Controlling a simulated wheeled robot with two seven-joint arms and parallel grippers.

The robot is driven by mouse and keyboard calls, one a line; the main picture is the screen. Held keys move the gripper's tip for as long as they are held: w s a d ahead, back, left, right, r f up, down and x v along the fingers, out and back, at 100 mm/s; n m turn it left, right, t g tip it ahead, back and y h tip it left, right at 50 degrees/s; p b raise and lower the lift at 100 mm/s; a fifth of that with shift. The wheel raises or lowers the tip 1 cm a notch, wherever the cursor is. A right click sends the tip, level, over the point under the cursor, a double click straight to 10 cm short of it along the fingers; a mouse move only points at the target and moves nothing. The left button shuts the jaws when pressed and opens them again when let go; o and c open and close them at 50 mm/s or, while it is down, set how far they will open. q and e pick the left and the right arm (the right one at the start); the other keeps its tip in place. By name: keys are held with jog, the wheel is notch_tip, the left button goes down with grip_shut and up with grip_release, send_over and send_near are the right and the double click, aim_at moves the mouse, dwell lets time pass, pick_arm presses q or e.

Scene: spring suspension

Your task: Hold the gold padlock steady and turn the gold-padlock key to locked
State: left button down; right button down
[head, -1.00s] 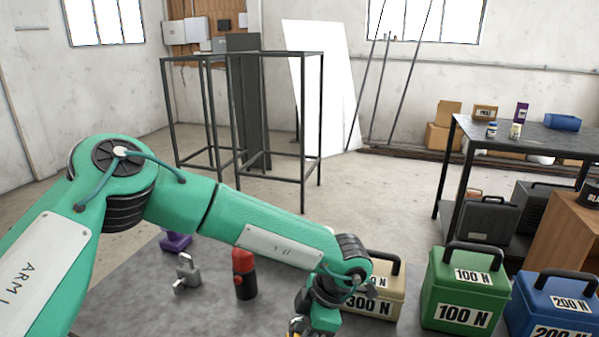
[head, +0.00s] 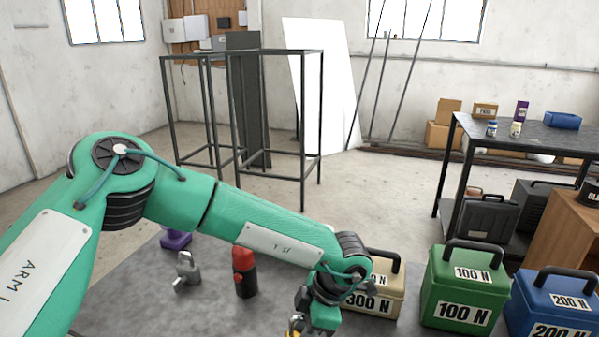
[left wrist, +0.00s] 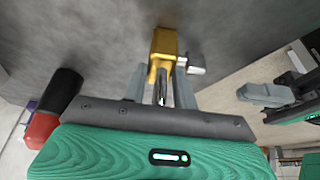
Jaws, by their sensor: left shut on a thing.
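The gold padlock (left wrist: 163,46) is in the left wrist view, with its silver shackle pointing toward my wrist. My left gripper (left wrist: 160,82) has one finger on each side of it and is shut on it. A silver piece (left wrist: 191,64), which looks like the key, sticks out from the padlock's right side. How far it is turned cannot be told. In the head view only a gold sliver (head: 294,334) shows at the bottom edge, below my left wrist. My right gripper (left wrist: 268,94) appears at the right of the left wrist view, apart from the padlock; its jaw gap is unclear.
Beige (head: 382,299), green (head: 463,290) and blue (head: 555,305) weight boxes line the right side.

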pick_arm(q)
jog(key=c, duration=1)
grip_release()
